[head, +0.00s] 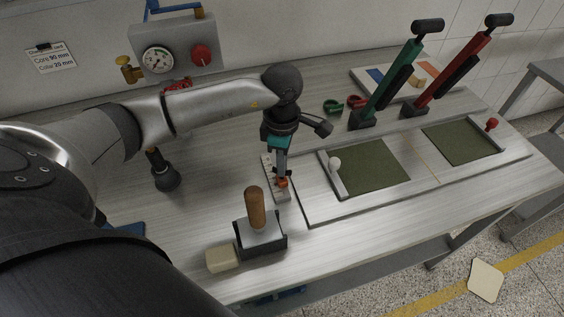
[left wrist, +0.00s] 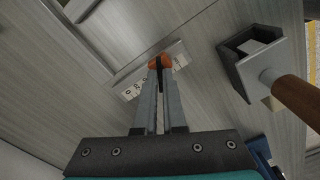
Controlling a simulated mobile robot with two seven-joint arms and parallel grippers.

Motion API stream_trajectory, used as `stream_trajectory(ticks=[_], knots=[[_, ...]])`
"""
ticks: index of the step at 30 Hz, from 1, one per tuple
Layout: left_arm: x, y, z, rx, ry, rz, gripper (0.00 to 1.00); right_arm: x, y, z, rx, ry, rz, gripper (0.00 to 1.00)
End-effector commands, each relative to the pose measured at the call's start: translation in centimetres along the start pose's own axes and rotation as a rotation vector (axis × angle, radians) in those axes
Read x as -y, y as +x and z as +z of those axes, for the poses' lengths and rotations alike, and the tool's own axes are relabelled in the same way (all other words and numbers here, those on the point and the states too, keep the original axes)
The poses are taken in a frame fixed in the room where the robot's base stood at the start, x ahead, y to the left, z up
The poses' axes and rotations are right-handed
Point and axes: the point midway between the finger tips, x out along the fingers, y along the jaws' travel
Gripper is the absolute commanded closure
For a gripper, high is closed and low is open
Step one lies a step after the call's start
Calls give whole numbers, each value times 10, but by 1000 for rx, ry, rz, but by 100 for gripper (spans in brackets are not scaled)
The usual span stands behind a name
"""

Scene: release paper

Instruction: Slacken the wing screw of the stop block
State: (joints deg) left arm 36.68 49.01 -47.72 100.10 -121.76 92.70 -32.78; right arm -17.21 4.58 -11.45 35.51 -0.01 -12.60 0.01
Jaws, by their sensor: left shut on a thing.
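The orange wing screw (head: 283,183) sits at the scaled rail (head: 269,172) left of the near board. In the left wrist view the wing screw (left wrist: 160,62) shows between and just beyond my fingertips. My left gripper (head: 282,175) points down and is shut on it. The rail with its printed marks (left wrist: 130,91) runs under the fingertips in the left wrist view. The stop block itself is mostly hidden by the fingers and the screw. My right gripper is in neither view.
A dark box with a wooden handle (head: 255,208) and a beige block (head: 222,259) stand close in front. A black-knobbed tool (head: 165,178) stands to the left. Green (head: 390,80) and red levers (head: 458,70) rise at the back right.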

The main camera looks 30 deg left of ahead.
Motion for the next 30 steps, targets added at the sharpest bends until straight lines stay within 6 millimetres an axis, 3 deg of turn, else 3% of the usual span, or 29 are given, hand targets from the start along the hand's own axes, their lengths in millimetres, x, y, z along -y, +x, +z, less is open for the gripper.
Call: stream_trajectory(ticks=[8,21,30], knots=[[0,0,0,0,-8,1,100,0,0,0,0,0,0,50],[-1,-1,0,1,-308,2,100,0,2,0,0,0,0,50],[-1,-1,0,2,-351,2,100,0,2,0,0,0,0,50]])
